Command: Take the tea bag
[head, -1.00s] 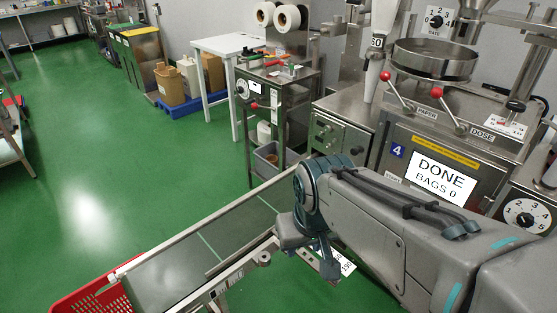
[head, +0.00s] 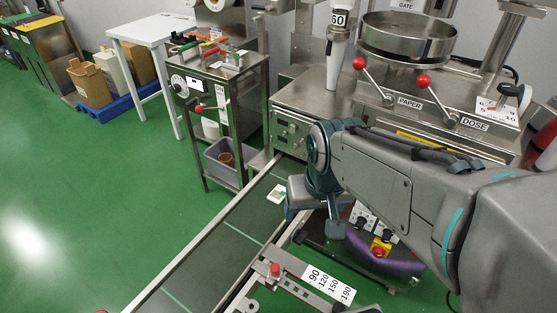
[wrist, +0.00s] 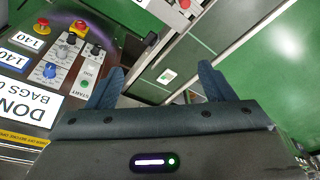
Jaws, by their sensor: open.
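A small white tea bag with a green patch (head: 277,194) lies flat on the dark conveyor belt (head: 213,262), near the belt's machine end. It also shows in the wrist view (wrist: 167,76), beyond and between my fingertips. My gripper (head: 316,220) hangs just right of the tea bag in the head view, open and empty. In the wrist view its two blue-grey fingers (wrist: 160,70) stand apart with nothing between them. The gripper is above the belt's level and not touching the bag. The exact height gap is hard to tell.
The steel packing machine (head: 300,95) stands behind my arm. A control panel with knobs and a red button (wrist: 72,60) is left in the wrist view. A steel cart (head: 232,90) and a white table (head: 150,27) stand beyond the belt. A numbered scale rail (head: 325,285) runs nearby.

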